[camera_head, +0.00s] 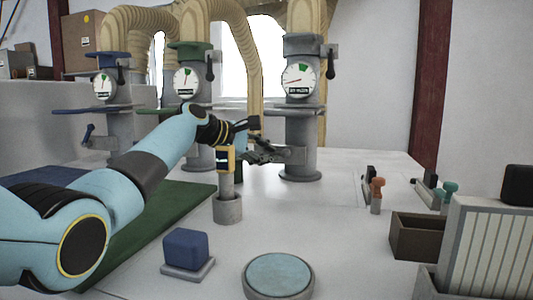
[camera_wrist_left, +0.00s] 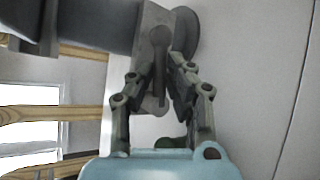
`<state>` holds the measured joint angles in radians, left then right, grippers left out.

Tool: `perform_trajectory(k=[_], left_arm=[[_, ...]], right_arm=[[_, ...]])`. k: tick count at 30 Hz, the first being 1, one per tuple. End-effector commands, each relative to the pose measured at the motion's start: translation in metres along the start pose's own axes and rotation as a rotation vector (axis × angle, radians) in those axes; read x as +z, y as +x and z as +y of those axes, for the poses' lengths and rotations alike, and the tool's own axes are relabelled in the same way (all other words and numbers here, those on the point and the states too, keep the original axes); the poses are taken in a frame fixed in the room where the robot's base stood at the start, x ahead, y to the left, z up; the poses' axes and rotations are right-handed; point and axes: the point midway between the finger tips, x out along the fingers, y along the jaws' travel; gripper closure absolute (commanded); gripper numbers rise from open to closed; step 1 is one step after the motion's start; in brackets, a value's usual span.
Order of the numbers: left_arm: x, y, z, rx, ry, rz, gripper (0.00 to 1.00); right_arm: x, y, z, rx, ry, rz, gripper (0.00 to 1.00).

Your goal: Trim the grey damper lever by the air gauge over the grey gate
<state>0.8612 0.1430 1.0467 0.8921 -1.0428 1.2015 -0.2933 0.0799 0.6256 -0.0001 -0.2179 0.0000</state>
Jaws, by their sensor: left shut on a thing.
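The grey column (camera_head: 301,130) stands right of the blue and green ones. Its round air gauge (camera_head: 298,80) has a green sector near the top, and its thin needle seems to lie left of that sector. A grey bracket (camera_head: 292,155) sits low on the column. My left gripper (camera_head: 262,154) is at this bracket. In the left wrist view the grey damper lever (camera_wrist_left: 160,66) hangs from a round pivot, and my left gripper (camera_wrist_left: 178,92) is shut on it. The head view hides most of the lever behind the fingers. My right gripper is out of view.
A yellow-and-black tool (camera_head: 225,160) stands in a grey cup beneath my left wrist. A blue block (camera_head: 186,250) and a round pale-blue pad (camera_head: 279,274) are in front. A brown open box (camera_head: 418,238) lies right.

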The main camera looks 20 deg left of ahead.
Motion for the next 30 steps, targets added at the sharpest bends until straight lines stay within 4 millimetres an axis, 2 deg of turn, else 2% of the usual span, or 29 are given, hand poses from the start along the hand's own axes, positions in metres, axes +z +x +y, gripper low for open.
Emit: perform_trajectory(k=[5,11,21,22,23,30], left_arm=[[-0.001,0.000,-0.001,0.023,-0.042,-0.032,1.00],[-0.002,-0.002,0.002,0.091,-0.159,-0.122,1.00],[0.000,-0.004,0.005,0.103,-0.181,-0.140,1.00],[0.000,-0.004,0.005,0.103,-0.181,-0.140,0.82],[0.000,-0.004,0.005,0.103,-0.181,-0.140,0.78],[-0.001,-0.004,0.005,0.103,-0.179,-0.139,0.76]], right_arm=[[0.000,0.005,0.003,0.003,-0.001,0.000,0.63],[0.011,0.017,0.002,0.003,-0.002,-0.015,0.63],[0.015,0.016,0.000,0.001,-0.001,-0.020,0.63],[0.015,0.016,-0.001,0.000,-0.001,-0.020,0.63],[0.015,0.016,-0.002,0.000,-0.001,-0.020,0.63],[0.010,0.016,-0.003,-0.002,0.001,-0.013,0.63]])
